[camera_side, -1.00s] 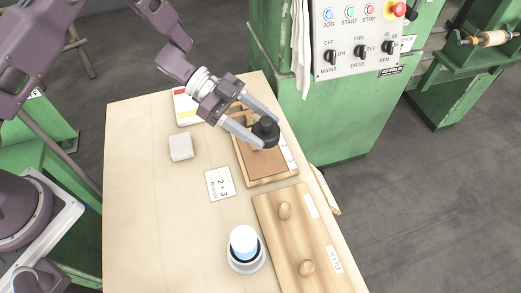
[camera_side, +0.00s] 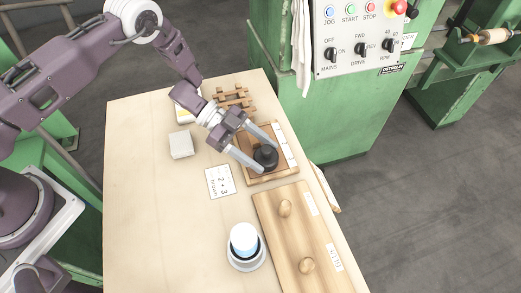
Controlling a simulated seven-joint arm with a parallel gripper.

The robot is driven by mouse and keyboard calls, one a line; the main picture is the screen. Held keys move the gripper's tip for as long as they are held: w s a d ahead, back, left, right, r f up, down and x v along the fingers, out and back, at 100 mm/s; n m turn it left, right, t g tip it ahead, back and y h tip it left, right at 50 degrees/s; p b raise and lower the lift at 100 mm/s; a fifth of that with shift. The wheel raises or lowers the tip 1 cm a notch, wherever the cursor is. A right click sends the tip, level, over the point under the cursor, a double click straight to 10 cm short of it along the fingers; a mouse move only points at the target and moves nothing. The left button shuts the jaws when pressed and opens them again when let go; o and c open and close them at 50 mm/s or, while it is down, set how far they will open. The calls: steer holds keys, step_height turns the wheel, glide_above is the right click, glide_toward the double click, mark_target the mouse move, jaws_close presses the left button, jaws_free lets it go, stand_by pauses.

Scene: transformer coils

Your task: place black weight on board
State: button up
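The black weight (camera_side: 265,157) is a dark cylinder with a narrower knob on top. It is upright between the two grey fingers of my gripper (camera_side: 263,155), which is shut on it. Below it is a small wooden board (camera_side: 260,180) with a brown inset surface and a white label strip along its right side. The weight is over the inset and low, but whether its base touches the surface cannot be told. My fingers and the weight hide much of the inset.
A long wooden board (camera_side: 296,237) with two round knobs stands in front. A wooden lattice (camera_side: 236,98) lies behind. The table's left part is clear.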

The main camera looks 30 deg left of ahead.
steer(key=shift+o, duration=1.3)
